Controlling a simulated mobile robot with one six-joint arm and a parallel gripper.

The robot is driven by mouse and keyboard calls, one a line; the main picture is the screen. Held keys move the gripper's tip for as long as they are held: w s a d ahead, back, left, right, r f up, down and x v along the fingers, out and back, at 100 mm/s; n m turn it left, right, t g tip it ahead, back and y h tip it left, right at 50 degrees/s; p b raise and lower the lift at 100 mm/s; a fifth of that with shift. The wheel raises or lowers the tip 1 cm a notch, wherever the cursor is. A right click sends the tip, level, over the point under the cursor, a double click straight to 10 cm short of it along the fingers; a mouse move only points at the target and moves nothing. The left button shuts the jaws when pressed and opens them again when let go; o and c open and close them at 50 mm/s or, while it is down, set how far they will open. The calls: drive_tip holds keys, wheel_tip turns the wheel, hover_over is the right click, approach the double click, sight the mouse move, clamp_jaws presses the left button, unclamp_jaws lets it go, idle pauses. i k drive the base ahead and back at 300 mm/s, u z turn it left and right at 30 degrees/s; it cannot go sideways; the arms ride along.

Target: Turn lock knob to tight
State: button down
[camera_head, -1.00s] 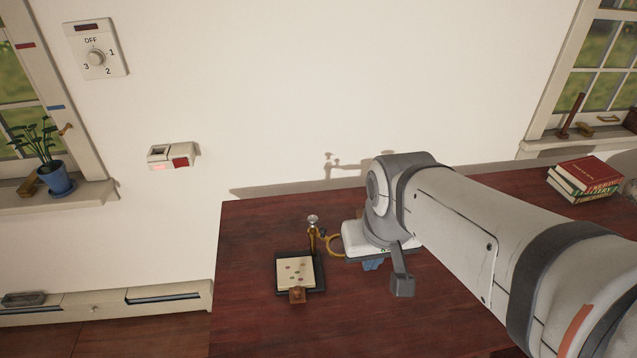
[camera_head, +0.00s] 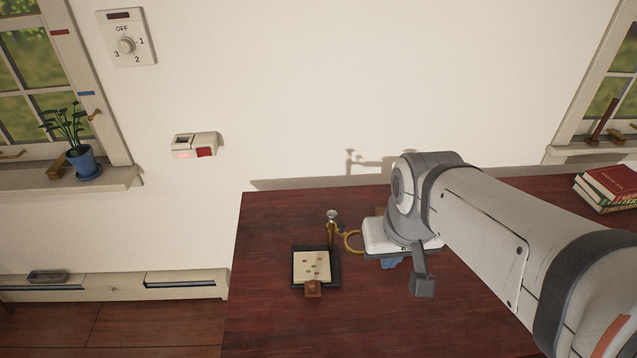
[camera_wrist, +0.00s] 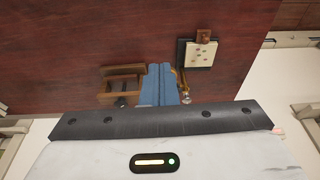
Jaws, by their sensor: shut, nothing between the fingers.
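I cannot tell for certain which part is the lock knob. A brass post (camera_head: 331,236) with a silver knob (camera_head: 332,214) on top stands on the table behind a dark square plate (camera_head: 296,272); a brass ring (camera_head: 353,240) is at its right. In the wrist view, the silver knob (camera_wrist: 186,99) is just right of my blue fingers. My gripper (camera_head: 391,263) is shut and empty, pointing down right of the ring, mostly hidden by my arm. Its closed fingers show in the wrist view (camera_wrist: 158,78). I see no contact with the post.
The plate bears a cream sheet with coloured dots and a wooden block (camera_head: 313,289). A wooden frame (camera_wrist: 122,72) stands left of my fingers in the wrist view. A wall dial (camera_head: 127,45), red-lit wall box (camera_head: 195,146) and books (camera_head: 607,187) are farther off. The front-left tabletop is clear.

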sight(332, 214)
drive_tip(key=k, duration=1.15)
drive_tip(key=u, duration=0.45)
drive_tip(key=i, duration=0.75)
drive_tip(key=u, duration=0.05)
